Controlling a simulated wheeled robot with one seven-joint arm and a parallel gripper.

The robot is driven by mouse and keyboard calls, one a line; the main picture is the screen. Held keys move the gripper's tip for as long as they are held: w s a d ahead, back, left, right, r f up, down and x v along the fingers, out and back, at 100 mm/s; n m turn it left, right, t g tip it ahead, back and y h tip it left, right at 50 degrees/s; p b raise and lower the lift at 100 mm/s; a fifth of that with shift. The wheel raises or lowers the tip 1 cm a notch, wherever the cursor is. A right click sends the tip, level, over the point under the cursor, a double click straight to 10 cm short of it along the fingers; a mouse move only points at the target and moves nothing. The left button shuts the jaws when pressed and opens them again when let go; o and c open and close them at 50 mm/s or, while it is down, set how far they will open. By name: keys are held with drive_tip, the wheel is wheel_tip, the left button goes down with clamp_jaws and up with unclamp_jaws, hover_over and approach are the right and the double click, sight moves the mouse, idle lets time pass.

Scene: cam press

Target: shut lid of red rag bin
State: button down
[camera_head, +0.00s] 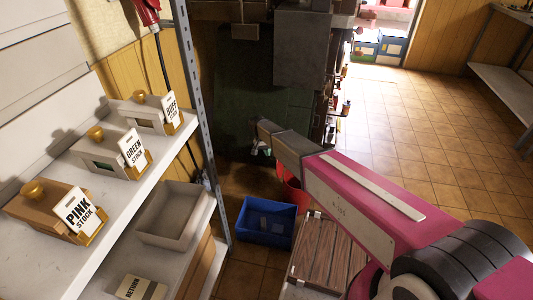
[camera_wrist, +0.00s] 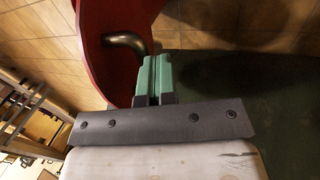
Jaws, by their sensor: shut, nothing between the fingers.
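The red rag bin (camera_head: 294,194) stands on the floor in the head view, partly hidden behind my arm. In the wrist view a curved red part of it (camera_wrist: 92,50) fills the upper left, with a bent metal handle (camera_wrist: 126,42) on it. I cannot tell the lid's angle. My gripper (camera_wrist: 155,60) has green fingers, shut and empty, right beside the handle's end and the red edge. I cannot tell whether they touch. In the head view the fingertips (camera_head: 262,150) show small beyond the arm's end.
A blue crate (camera_head: 266,222) sits on the floor left of the bin. A shelf unit (camera_head: 192,95) with stock boxes stands at the left. A dark green machine (camera_head: 245,80) rises behind my gripper. A slatted wooden platform (camera_head: 325,250) lies in front. Tiled floor at the right is clear.

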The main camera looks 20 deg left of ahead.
drive_tip(key=d+y, duration=0.1)
drive_tip(key=d, duration=0.1)
drive_tip(key=d+r+y, duration=0.1)
drive_tip(key=d, duration=0.1)
drive_tip(key=d+r+y, duration=0.1)
drive_tip(key=d+y, duration=0.1)
drive_tip(key=d, duration=0.1)
drive_tip(key=shift+w, duration=0.2)
drive_tip(key=w+d+f+g+y, duration=0.1)
drive_tip(key=d+f+y, duration=0.5)
drive_tip(key=d+y, duration=0.1)
drive_tip(key=w+d+f+g+y, duration=0.1)
drive_tip(key=d+f+y, duration=0.4)
drive_tip(key=d, duration=0.5)
drive_tip(key=shift+w+d+f+y, duration=0.15)
drive_tip(key=shift+d+f+y, duration=0.2)
drive_tip(key=shift+y, duration=0.55)
drive_tip(key=shift+a, duration=0.1)
